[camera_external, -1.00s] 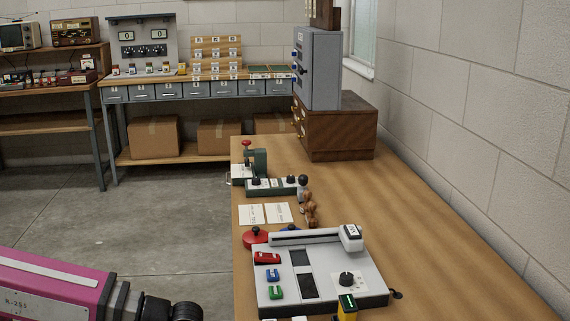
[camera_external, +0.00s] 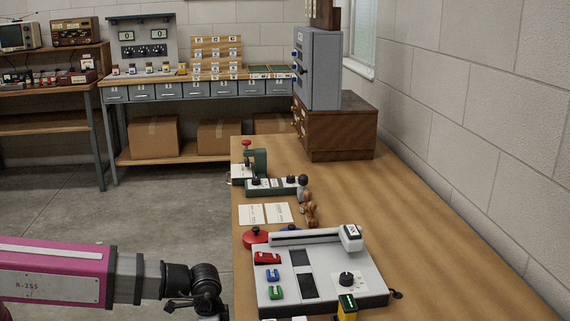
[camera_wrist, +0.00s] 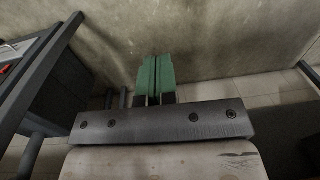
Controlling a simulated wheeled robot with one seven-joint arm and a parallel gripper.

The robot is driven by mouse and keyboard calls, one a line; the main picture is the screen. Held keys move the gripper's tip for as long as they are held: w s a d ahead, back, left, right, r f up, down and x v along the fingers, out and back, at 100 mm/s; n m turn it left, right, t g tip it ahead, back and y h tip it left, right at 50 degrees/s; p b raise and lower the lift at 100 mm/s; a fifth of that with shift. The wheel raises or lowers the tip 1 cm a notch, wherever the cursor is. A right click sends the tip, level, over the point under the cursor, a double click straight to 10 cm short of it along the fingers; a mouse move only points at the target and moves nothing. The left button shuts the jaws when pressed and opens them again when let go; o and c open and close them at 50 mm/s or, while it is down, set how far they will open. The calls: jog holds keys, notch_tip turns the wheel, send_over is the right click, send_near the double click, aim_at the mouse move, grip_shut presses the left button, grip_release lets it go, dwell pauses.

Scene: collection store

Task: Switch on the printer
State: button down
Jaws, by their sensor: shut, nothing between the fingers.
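The printer is probably the grey-white machine (camera_external: 320,275) on the near part of the wooden bench in the external view. It has a red rocker (camera_external: 267,257), a blue button (camera_external: 272,274), a green button (camera_external: 277,292) and a black dial (camera_external: 346,279). My arm comes in from the left, with its wrist left of the bench's edge and apart from the machine. In the wrist view my gripper (camera_wrist: 155,82) shows its green fingertips pressed together, shut and empty, over the floor. The fingers are not clear in the external view.
The wooden bench (camera_external: 430,240) is clear to the machine's right. A grey box (camera_external: 318,68) stands on a wooden cabinet (camera_external: 340,130). Concrete floor lies left.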

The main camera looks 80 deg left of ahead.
jog(key=a+r+n, duration=0.1)
jog(key=a+r, duration=0.2)
jog(key=a, duration=0.8)
jog(key=a+r, duration=0.2)
jog(key=a, duration=1)
jog(key=s+a+r+n+g, duration=0.1)
jog(key=a+r+n, duration=0.2)
jog(key=a+r, duration=0.45)
notch_tip(320, 180, up, 27)
jog(key=m+t, duration=0.3)
jog(key=m, duration=0.1)
send_over(261, 254)
jog(key=s, duration=0.2)
jog(key=shift+h, duration=0.3)
jog(key=shift+f, duration=0.15)
jog(key=f, duration=0.4)
jog(key=w+f, duration=0.1)
jog(key=f, duration=0.6)
jog(key=shift+w+f, duration=0.25)
jog(key=shift+f, duration=0.1)
jog(key=shift+s+f, duration=0.15)
jog(key=shift+f, duration=0.75)
